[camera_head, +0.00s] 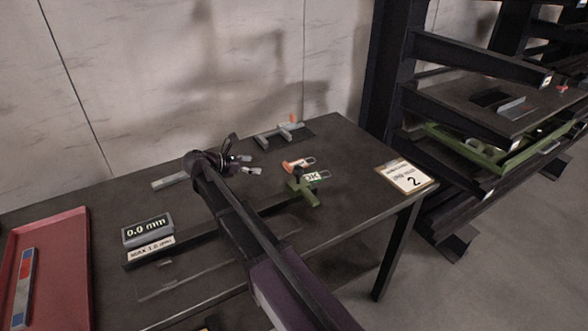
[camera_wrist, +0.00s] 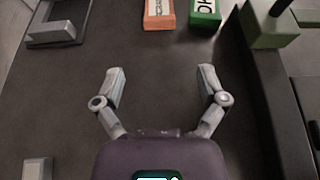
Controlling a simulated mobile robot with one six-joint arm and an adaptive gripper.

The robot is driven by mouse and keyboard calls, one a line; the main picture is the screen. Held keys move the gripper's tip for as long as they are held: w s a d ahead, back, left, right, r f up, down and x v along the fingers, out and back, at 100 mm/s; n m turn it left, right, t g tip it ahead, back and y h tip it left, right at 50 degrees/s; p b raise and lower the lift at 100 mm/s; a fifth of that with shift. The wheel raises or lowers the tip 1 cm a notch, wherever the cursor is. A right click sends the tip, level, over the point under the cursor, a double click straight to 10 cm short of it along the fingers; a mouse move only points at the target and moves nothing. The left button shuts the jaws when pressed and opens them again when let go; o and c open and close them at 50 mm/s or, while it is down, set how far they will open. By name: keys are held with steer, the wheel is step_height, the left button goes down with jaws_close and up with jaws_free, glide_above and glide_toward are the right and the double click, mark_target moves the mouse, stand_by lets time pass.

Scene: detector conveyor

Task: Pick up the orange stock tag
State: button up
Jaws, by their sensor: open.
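The orange stock tag (camera_head: 291,166) lies on the dark table, and it also shows at the top of the wrist view (camera_wrist: 158,14). It has an orange body with a pale label. A green tag marked OK (camera_head: 317,177) lies just to its right, and also shows in the wrist view (camera_wrist: 205,10). My gripper (camera_head: 247,164) is open and empty above the table, to the left of the orange tag in the head view. In the wrist view its fingertips (camera_wrist: 161,75) are spread apart, with the orange tag beyond them and not between them.
A green T-shaped piece with a dark knob (camera_head: 303,192) stands close to the tags. A grey bracket (camera_head: 280,131) is behind. A card marked 2 (camera_head: 406,177) lies at the right edge. A display (camera_head: 148,229) and red tray (camera_head: 63,222) are left. A dark rack (camera_head: 455,62) stands right.

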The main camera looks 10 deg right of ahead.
steer(key=shift+d, duration=0.1)
stand_by(0.3)
steer(key=b, duration=0.3)
glide_toward(288, 164)
steer(key=x, duration=0.3)
steer(key=shift+s+d+f, duration=0.15)
steer(key=shift+s, duration=0.05)
steer(key=shift+w+d+f, duration=0.1)
steer(key=shift+w+d, duration=0.1)
steer(key=shift+d, duration=0.35)
steer(key=shift+b+x, duration=1.05)
steer(key=shift+x, duration=1.5)
steer(key=shift+a, duration=0.1)
steer(key=c, duration=0.7)
